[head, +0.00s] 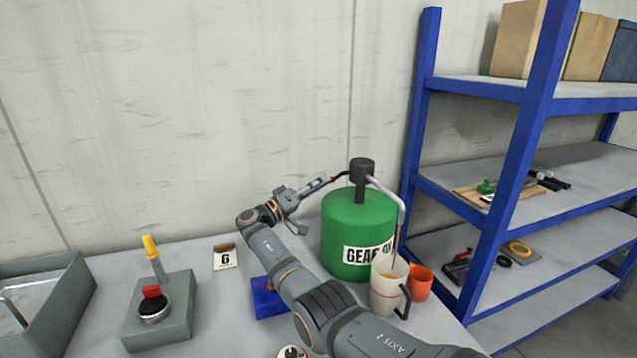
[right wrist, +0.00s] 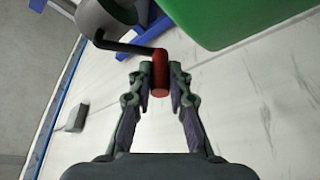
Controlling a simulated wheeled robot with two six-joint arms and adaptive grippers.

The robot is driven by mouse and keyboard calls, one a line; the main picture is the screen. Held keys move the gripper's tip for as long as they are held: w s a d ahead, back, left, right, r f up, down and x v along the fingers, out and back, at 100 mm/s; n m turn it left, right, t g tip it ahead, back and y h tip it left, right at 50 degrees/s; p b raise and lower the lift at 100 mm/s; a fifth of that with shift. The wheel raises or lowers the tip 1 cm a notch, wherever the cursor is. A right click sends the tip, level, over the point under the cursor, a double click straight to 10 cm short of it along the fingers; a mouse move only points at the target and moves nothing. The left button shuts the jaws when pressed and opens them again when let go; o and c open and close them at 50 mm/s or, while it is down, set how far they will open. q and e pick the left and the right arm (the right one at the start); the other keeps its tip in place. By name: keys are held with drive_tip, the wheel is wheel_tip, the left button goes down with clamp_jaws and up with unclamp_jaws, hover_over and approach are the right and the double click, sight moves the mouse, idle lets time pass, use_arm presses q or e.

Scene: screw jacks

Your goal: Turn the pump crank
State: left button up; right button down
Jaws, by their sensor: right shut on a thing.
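The green drum (head: 345,222) labelled "GEAR" stands on the bench, with a dark pump head (head: 362,170) on top. The pump crank (head: 345,174) reaches left from the pump head; its red grip (right wrist: 160,72) shows in the right wrist view. My right gripper (head: 326,181) is shut on this grip, one finger on each side of it. A grey spout (head: 388,190) curves down to the right. A thin brown stream (head: 396,240) falls from it into a white jug (head: 384,298), which holds brown liquid. My left gripper is not in view.
An orange cup (head: 420,284) stands right of the jug. A blue shelf rack (head: 520,140) is close on the right. A grey box (head: 165,312) with a yellow-tipped lever, a "G" card (head: 225,258) and a grey bin (head: 72,290) are on the left.

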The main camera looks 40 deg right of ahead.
sight(322, 205)
drive_tip(key=n+p, duration=0.1)
drive_tip(key=s+n+t+p, duration=0.1)
drive_tip(key=p, duration=0.1)
drive_tip(key=s+n+y+p, duration=0.1)
drive_tip(key=n, duration=0.1)
drive_tip(key=shift+a+f+p, duration=0.35)
drive_tip(key=shift+p, duration=0.05)
drive_tip(key=shift+s+f+n+t+y+p, duration=0.15)
drive_tip(key=shift+f+n+t+y+p, duration=0.2)
drive_tip(key=shift+n, duration=0.25)
drive_tip(key=shift+s+a+f+n, duration=0.15)
drive_tip(key=shift+f+n, duration=0.1)
drive_tip(key=shift+n, duration=0.15)
drive_tip(key=c, duration=1.3)
unclamp_jaws()
drive_tip(key=shift+o, duration=0.2)
drive_tip(key=shift+f, duration=0.1)
drive_tip(key=a, duration=0.8)
drive_tip(key=shift+s+f, duration=0.3)
drive_tip(key=shift+f, duration=0.05)
drive_tip(key=shift+d, duration=0.1)
